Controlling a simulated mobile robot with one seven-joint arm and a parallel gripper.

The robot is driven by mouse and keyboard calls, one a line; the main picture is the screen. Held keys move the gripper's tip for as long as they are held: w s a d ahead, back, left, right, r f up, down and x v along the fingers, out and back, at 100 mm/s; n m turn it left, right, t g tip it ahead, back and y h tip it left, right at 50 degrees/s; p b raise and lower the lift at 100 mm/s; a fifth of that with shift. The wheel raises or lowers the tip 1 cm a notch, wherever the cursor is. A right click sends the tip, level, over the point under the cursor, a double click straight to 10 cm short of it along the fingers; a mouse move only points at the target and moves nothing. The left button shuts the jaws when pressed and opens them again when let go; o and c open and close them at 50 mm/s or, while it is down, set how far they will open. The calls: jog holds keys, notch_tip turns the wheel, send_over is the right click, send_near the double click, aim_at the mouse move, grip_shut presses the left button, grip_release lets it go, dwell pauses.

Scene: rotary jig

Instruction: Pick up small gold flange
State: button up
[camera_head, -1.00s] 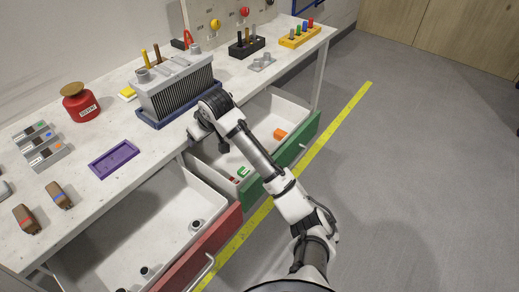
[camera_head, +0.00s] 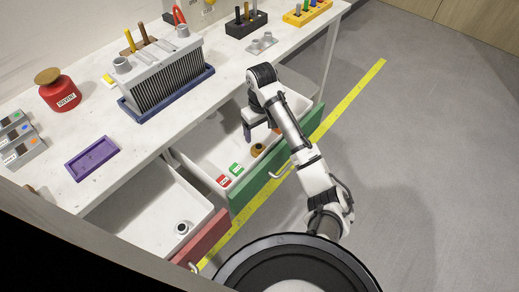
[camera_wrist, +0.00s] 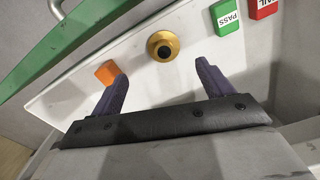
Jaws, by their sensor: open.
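The small gold flange (camera_wrist: 163,46) is a round gold ring with a dark centre. It lies on the white floor of the open green-fronted drawer, and it also shows in the head view (camera_head: 258,149). My gripper (camera_wrist: 160,88) is open and empty. In the wrist view the flange lies beyond the fingertips, roughly between the lines of the two fingers and apart from both. In the head view my gripper (camera_head: 258,136) points down into the drawer, just behind the flange.
An orange block (camera_wrist: 107,72) lies close to one fingertip. A green PASS block (camera_wrist: 225,17) and a red block (camera_wrist: 262,8) lie on the flange's other side. The green drawer front (camera_head: 275,172) and the workbench edge (camera_head: 150,160) bound the space. A red-fronted drawer (camera_head: 205,240) is open at left.

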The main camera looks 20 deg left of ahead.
notch_tip(320, 180, down, 4)
jog(key=shift+r+b, duration=0.15)
jog(key=shift+b, duration=0.45)
jog(key=shift+s+a+f+b, duration=0.15)
jog(key=shift+f+b, duration=0.45)
jog(key=shift+f, duration=0.75)
jog(key=shift+s+a+f+b, duration=0.15)
jog(key=shift+f+b, duration=0.4)
jog(key=shift+f, duration=0.75)
jog(key=shift+c, duration=0.2)
jog(key=shift+w, duration=0.1)
jog(key=c, duration=1.2)
